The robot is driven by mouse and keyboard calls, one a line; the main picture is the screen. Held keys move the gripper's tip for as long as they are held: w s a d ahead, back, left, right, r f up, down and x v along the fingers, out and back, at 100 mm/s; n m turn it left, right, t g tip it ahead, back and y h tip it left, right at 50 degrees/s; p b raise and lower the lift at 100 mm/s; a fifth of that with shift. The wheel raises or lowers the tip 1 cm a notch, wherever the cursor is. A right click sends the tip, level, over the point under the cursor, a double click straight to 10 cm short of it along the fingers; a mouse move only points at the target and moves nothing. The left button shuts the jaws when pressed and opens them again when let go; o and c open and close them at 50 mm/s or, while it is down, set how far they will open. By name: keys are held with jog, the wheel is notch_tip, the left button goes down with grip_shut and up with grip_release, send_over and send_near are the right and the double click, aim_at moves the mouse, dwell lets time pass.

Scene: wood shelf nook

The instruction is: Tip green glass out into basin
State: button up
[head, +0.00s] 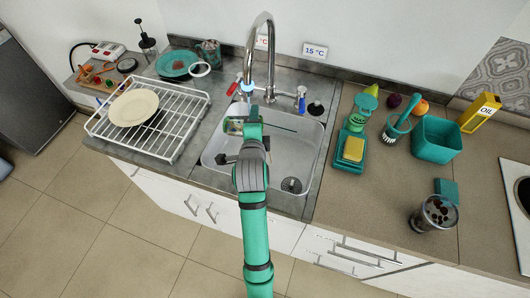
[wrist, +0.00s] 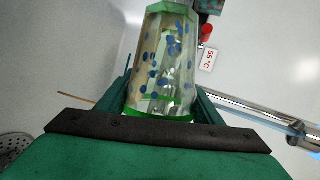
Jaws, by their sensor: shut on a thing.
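My gripper (head: 243,128) is over the left part of the basin (head: 300,150), below the tap. In the wrist view my gripper (wrist: 163,103) is shut on the green glass (wrist: 160,70), a clear faceted glass with green edges, with a finger on each side. Blue spots show on or in it; I cannot tell which. The tap and a sign look turned sideways in that view, so the glass appears tipped over. In the head view my gripper and arm hide most of it. The basin's drain (head: 291,185) is at its front right and looks clear.
The tap (head: 262,40) arches close behind my gripper, with red and blue handles (head: 301,97). A dish rack (head: 180,128) with a plate (head: 133,107) stands left. A soap tray with a sponge (head: 353,149), a brush (head: 398,125) and a teal bin (head: 436,140) stand right.

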jog(key=shift+d+r, duration=0.1)
jog(key=shift+d, duration=0.05)
dwell(0.4)
jog(key=shift+m+y, duration=0.3)
jog(key=shift+y, duration=0.1)
jog(key=shift+r, duration=0.1)
jog(key=shift+s+d+r+m+t+y, duration=0.1)
jog(key=shift+d+r+m+t+y, duration=0.15)
jog(key=shift+m+t+y, duration=0.4)
dwell(0.9)
